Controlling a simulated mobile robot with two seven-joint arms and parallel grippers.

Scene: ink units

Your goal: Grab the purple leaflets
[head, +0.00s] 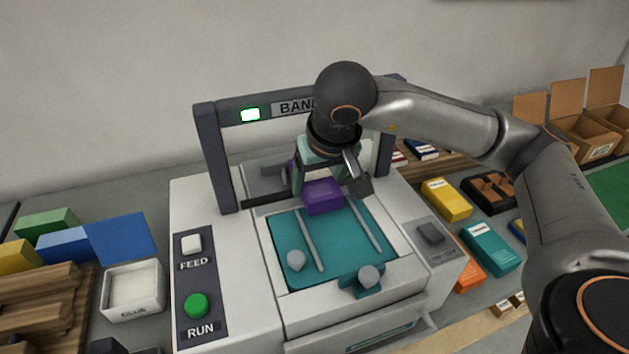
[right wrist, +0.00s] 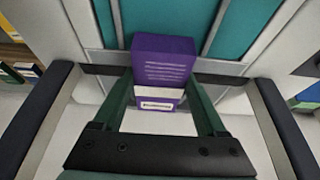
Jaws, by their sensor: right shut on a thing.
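The purple leaflets (head: 323,196) are a small stack with a pale band around it, at the back of the teal bed of the banding machine (head: 300,106). In the right wrist view the purple leaflets (right wrist: 165,62) sit between the two green fingers. My right gripper (head: 326,181) reaches down under the machine's arch and is shut on the stack; it also shows in the right wrist view (right wrist: 160,100). The gripper hides part of the stack in the head view. I cannot tell whether the stack touches the bed. My left gripper is not in view.
The machine's dark arch stands around my right gripper. A FEED button (head: 191,243), green RUN button (head: 196,305) and grey switch (head: 431,233) flank the bed. A white tray (head: 133,290) and blue stacks stand left; yellow (head: 446,199) and teal packs (head: 491,248) lie right.

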